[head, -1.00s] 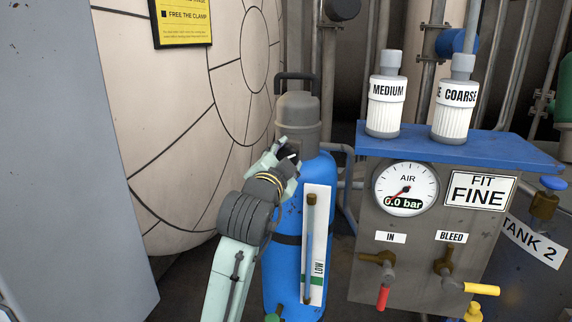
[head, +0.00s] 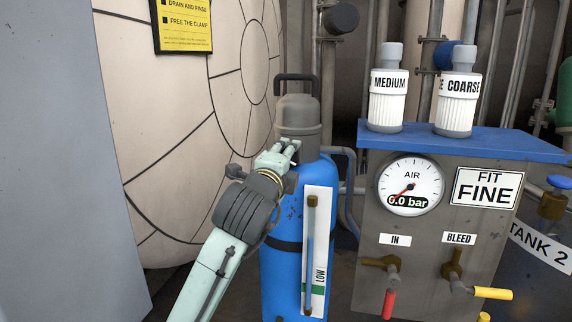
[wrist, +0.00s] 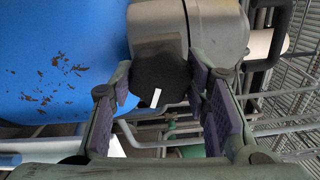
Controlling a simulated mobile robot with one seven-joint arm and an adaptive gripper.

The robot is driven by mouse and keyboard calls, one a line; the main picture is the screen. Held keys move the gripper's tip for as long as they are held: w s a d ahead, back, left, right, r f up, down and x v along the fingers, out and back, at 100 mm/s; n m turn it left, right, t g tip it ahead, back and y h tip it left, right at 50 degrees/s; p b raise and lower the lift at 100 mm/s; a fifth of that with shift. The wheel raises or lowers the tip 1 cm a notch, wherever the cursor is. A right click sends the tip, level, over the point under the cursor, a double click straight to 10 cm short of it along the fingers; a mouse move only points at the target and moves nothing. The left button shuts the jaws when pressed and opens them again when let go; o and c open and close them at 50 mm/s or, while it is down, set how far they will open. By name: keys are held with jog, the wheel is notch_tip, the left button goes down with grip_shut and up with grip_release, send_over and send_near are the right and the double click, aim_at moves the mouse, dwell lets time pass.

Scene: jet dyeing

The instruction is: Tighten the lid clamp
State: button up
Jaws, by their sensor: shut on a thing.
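A blue pressure vessel (head: 290,228) with a grey lid (head: 298,115) and a dark handle on top stands at the centre of the head view. My gripper (head: 289,149) is at the front of the lid. In the wrist view, a black clamp knob (wrist: 161,72) with a white mark sits on the grey lid body (wrist: 157,25). My gripper (wrist: 162,95) is shut on the knob, with a purple-padded finger on each side. The white mark points down and slightly left there. In the head view my fingers hide the knob.
A grey panel (head: 420,270) with a blue top stands at right. It has an air gauge (head: 409,186) reading 0.0 bar, IN and BLEED valves, and two white filter bottles on top. A sight tube (head: 309,255) marked LOW is on the vessel's front. A grey wall is at left.

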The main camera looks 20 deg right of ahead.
jog(key=shift+m, duration=0.6)
jog(key=o, duration=1.2)
jog(key=shift+c, duration=0.2)
jog(key=shift+s, duration=0.1)
jog(key=v, duration=1.2)
